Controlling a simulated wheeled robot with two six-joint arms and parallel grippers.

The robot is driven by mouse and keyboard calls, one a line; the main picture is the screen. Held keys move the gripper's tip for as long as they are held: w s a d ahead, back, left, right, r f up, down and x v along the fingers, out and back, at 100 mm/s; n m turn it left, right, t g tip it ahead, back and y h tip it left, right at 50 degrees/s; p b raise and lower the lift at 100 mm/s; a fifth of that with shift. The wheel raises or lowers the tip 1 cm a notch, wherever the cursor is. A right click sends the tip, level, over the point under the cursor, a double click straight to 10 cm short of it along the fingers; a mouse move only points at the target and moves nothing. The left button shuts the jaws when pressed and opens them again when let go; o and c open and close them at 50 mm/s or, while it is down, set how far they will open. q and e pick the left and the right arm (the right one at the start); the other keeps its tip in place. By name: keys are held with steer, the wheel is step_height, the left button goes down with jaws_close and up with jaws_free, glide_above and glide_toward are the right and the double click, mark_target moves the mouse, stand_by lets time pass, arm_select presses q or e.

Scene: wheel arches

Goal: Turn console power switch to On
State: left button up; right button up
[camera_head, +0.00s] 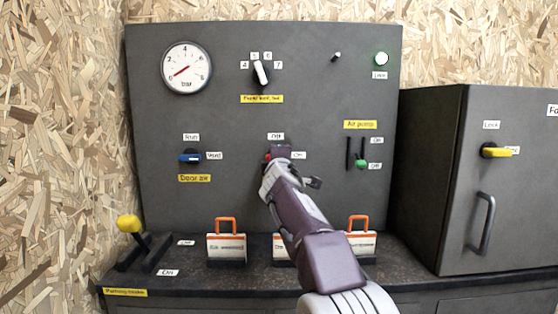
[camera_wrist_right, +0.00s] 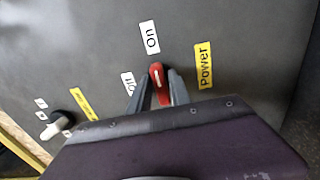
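The red power switch (camera_wrist_right: 157,76) shows in the right wrist view between my fingertips. Its white line points toward the "On" label (camera_wrist_right: 151,37), and the "Off" label (camera_wrist_right: 129,83) is off to its left. A yellow "Power" label (camera_wrist_right: 203,65) is on its right. My right gripper (camera_wrist_right: 160,82) is closed around the switch, one finger along each side. In the head view my right gripper (camera_head: 276,157) reaches the console panel (camera_head: 225,120) and hides most of the switch. The "Off" label (camera_head: 276,136) is above it and the "On" label (camera_head: 299,155) to its right. My left gripper is not in view.
A blue door switch (camera_head: 189,157) is to the left and a green-tipped air pump lever (camera_head: 361,164) to the right. Orange-handled padlock-like blocks (camera_head: 227,245) and a yellow-knobbed lever (camera_head: 129,224) stand on the ledge. A grey cabinet (camera_head: 440,150) stands right.

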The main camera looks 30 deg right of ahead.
steer(key=shift+o, duration=0.6)
steer(key=b+v, duration=0.2)
steer(key=v, duration=0.7)
